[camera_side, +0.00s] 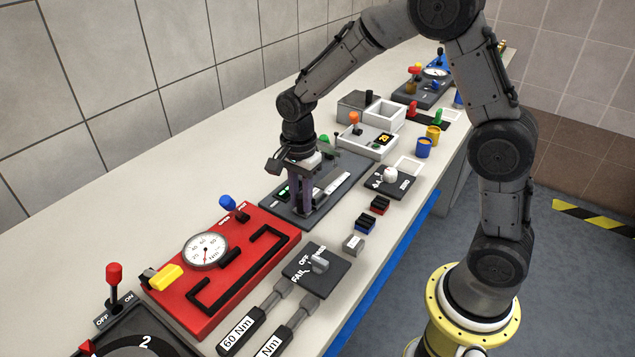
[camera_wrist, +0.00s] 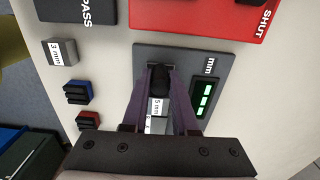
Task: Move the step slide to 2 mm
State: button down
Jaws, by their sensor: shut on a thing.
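The step slide is a pale stepped bar (camera_side: 332,183) on a dark grey panel (camera_side: 352,163). In the wrist view, its black knob (camera_wrist: 158,76) sits between my fingertips, with a step marked 5 mm (camera_wrist: 157,107) just below it and another label further down, partly hidden. My gripper (camera_side: 301,206) points down at the near-left end of the panel and is shut on the knob; the wrist view also shows its fingers (camera_wrist: 158,82) on both sides. A display (camera_wrist: 205,98) beside it, marked mm, shows green segments I cannot read surely.
A red panel with a gauge (camera_side: 206,249) lies close on the left. A grey 3 mm block (camera_side: 353,244), a blue-black block (camera_side: 366,223) and a red-black block (camera_side: 380,205) stand near the front edge. A dark panel with a white knob (camera_side: 390,176) is to the right.

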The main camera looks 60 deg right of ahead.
jog(key=shift+a+r, duration=0.1)
jog(key=shift+a, duration=1.5)
jog(key=c, duration=0.7)
grip_release()
notch_tip(320, 180, up, 14)
jog(key=shift+f, duration=0.1)
notch_tip(320, 180, up, 8)
jog(key=shift+f, duration=0.1)
